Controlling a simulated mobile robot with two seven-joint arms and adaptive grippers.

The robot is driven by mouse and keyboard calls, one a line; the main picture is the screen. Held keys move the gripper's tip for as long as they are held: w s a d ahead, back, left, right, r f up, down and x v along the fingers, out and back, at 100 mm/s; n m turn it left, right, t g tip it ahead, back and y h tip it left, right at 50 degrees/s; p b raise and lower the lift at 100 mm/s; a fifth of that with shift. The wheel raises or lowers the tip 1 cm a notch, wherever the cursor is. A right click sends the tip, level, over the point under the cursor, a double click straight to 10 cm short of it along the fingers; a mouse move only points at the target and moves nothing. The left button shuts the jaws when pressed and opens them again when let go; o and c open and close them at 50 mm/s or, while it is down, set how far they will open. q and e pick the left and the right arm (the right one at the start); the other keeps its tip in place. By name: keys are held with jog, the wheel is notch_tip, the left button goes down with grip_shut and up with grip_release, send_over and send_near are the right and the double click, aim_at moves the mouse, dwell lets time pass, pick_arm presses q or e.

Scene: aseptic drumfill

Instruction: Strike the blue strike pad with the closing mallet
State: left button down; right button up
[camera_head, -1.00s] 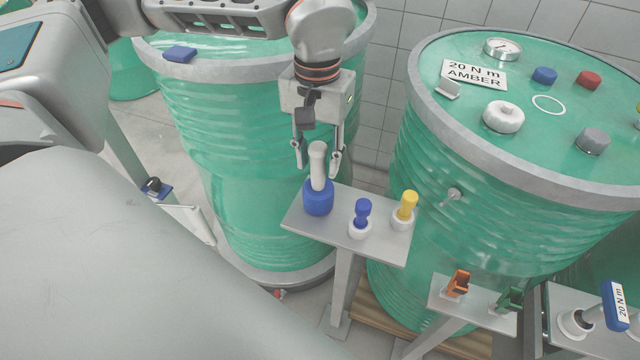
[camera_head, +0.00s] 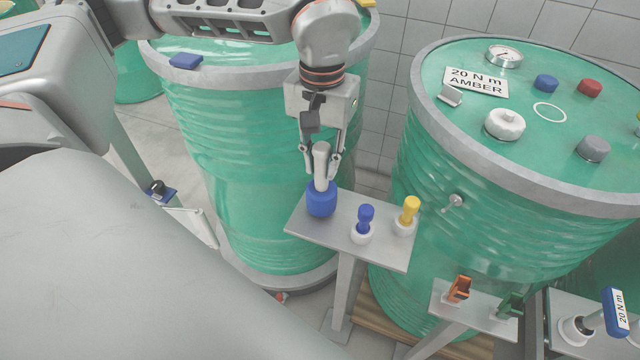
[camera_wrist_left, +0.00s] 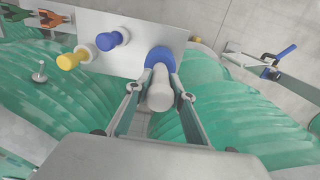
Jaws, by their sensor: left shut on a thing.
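The closing mallet (camera_head: 321,200) stands upright, blue head down, on a small grey stand, with its pale handle pointing up. My left gripper (camera_head: 321,172) is above the stand with its fingers on both sides of the handle, shut on it. In the left wrist view the gripper (camera_wrist_left: 160,88) has the pale handle (camera_wrist_left: 160,92) between its fingertips, with the blue head beyond. The blue strike pad is probably the flat blue block (camera_head: 186,61) on the left drum's lid. My right gripper is not in view.
The grey stand (camera_head: 385,252) also holds a blue-topped piece (camera_head: 365,215) and a yellow-topped piece (camera_head: 410,208) close to the mallet. The right drum (camera_head: 480,150) carries a gauge, caps and an amber label. Orange and green clips stand on a lower shelf.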

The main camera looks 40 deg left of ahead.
aim_at(322, 146)
pick_arm(q)
jog(key=shift+r, duration=0.75)
jog(key=shift+r+p, duration=0.75)
jog(key=shift+p, duration=0.1)
notch_tip(322, 146, up, 3)
jog(key=p, duration=0.2)
jog(key=shift+r+p, duration=0.1)
jog(key=shift+p, duration=0.3)
jog(key=shift+r+p, duration=0.3)
jog(key=shift+r, duration=0.05)
jog(key=shift+f, duration=0.1)
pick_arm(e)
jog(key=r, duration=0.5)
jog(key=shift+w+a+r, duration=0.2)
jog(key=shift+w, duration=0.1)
